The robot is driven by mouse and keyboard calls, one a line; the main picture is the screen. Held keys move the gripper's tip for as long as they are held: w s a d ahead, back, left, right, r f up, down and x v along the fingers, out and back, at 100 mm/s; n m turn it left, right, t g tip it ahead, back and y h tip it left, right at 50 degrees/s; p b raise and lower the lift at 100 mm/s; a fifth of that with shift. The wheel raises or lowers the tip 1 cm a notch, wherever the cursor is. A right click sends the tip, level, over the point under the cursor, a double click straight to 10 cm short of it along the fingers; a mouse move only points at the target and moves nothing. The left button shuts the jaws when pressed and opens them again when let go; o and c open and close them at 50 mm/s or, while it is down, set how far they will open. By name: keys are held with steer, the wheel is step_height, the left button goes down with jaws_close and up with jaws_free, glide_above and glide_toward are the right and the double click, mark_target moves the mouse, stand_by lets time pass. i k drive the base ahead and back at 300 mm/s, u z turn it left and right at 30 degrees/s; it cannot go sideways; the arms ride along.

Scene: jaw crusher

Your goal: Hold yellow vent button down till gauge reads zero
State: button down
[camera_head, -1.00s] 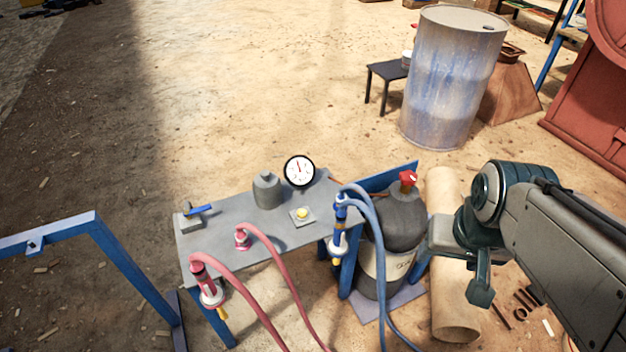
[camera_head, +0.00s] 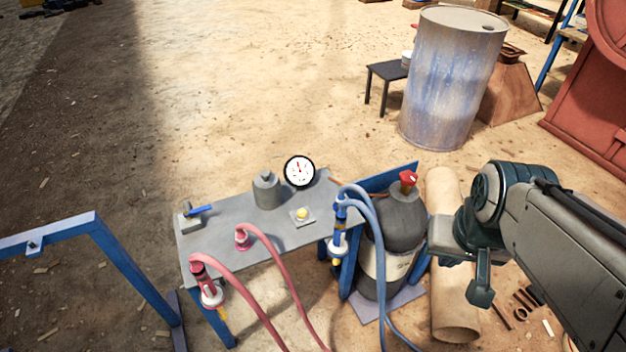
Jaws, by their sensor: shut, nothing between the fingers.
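The yellow vent button (camera_head: 302,214) sits on a small square plate on the grey table (camera_head: 240,262). The round gauge (camera_head: 299,171), with a white face, black rim and red needle, stands behind it at the table's back edge. The needle points roughly upward; the scale is too small to read. My gripper (camera_head: 481,292) hangs to the right of the table, with its fingers pointing down. It is shut and empty, well away from the button. Nothing covers the button or the gauge.
A grey weight-like canister (camera_head: 267,191) and a blue-handled tool (camera_head: 197,211) share the table. Red hoses (camera_head: 275,262) and blue hoses (camera_head: 377,232) loop over its front and right side. A dark gas cylinder (camera_head: 396,228) with a red valve stands between table and gripper.

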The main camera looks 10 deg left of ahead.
mark_target(303, 213)
steer(key=z, duration=2.7)
steer(key=k, duration=1.4)
steer(key=u, duration=1.55)
steer(key=i, duration=0.5)
steer(key=u, duration=0.1)
